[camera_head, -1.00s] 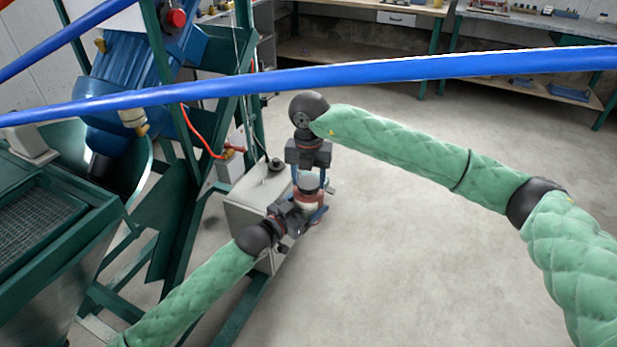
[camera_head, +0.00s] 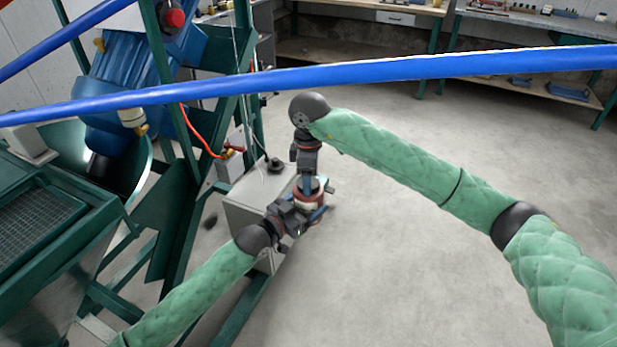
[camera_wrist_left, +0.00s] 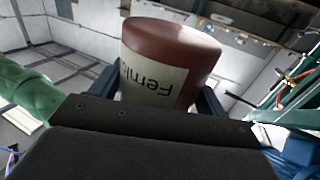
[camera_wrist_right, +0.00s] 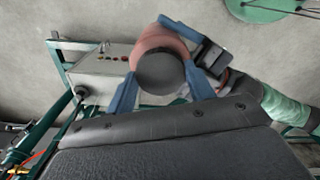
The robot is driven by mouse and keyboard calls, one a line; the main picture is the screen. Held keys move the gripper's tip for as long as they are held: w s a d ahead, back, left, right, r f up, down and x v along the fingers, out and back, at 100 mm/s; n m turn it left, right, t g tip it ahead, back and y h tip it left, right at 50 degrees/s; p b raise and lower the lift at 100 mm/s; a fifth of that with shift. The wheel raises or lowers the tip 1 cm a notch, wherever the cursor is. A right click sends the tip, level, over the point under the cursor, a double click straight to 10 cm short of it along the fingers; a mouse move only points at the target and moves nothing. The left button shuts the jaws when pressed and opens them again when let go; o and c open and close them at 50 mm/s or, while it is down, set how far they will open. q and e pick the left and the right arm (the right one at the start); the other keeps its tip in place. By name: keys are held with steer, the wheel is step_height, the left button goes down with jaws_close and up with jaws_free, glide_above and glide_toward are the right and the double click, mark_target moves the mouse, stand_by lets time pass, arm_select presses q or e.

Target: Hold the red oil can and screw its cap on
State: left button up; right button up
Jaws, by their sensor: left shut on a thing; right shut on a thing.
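The red oil can (camera_head: 309,202) with a pale label is held by my left gripper (camera_head: 306,208), which is shut around its body. In the left wrist view the can (camera_wrist_left: 170,58) stands between the blue fingers, with its label lettering upside down. My right gripper (camera_head: 308,186) comes down from above and is shut on the dark grey cap. In the right wrist view the round cap (camera_wrist_right: 160,73) sits at the top of the can, between the blue fingers. The cap's threads and the seam with the can are hidden.
A grey box (camera_head: 245,215) stands beside and behind my left gripper. Green steel frames and a blue motor (camera_head: 125,70) fill the left side. A blue bar (camera_head: 400,70) crosses the view. Open concrete floor (camera_head: 400,270) lies to the right, with workbenches at the back.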

steer(key=shift+w+r+m, duration=0.1)
steer(key=shift+w+m, duration=0.05)
steer(key=shift+m, duration=0.25)
steer(key=o, duration=0.9)
steer(key=shift+o, duration=0.2)
steer(key=shift+r, duration=2.2)
steer(key=shift+c, duration=0.4)
